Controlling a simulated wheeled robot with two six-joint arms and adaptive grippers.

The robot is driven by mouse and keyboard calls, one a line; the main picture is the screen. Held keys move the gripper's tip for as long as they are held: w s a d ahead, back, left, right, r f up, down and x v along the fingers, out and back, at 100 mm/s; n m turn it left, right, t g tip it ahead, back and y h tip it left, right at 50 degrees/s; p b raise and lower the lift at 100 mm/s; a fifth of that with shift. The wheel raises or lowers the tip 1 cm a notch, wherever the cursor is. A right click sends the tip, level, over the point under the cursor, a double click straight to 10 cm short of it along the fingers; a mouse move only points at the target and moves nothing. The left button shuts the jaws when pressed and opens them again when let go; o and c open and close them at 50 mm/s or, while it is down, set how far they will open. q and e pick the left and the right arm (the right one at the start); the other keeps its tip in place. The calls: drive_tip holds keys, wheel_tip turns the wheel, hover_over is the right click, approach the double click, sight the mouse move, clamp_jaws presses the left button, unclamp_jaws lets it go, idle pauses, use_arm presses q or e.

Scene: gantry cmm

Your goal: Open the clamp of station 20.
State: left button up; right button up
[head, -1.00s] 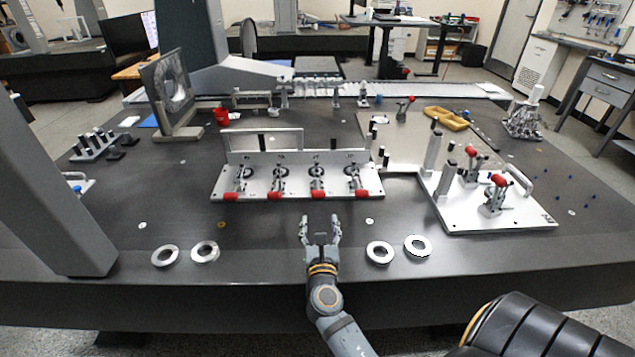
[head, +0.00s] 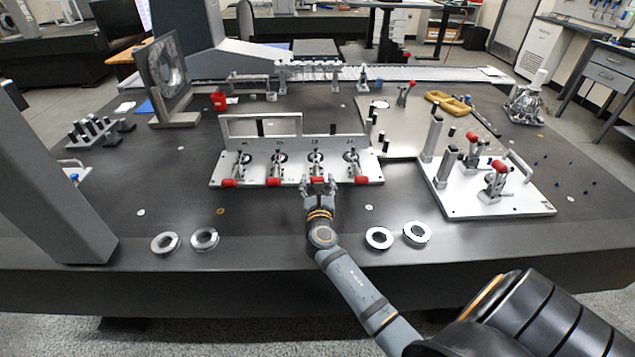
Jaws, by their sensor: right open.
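A silver fixture plate (head: 200,180) stands mid-table with several clamps in a row, each with a red-tipped handle lying low toward me. The station labels on its upright back plate are too small to read surely, so I cannot tell which is 20. My right gripper (head: 318,184) is open at the front edge of the plate, at the third clamp (head: 316,164) from the left. That clamp's red handle tip (head: 317,180) shows between the fingers; I cannot tell whether they touch it. My left gripper is not in view.
Metal rings (head: 379,238) lie near the front table edge, left and right of my right arm. A second fixture plate (head: 480,204) with red-handled clamps stands to the right. A grey column (head: 55,190) rises at the left. Bare table lies before the fixture's left part.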

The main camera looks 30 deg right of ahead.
clamp_jaws()
idle(0.4)
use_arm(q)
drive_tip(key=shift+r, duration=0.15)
use_arm(e)
drive_tip(key=shift+r, duration=0.1)
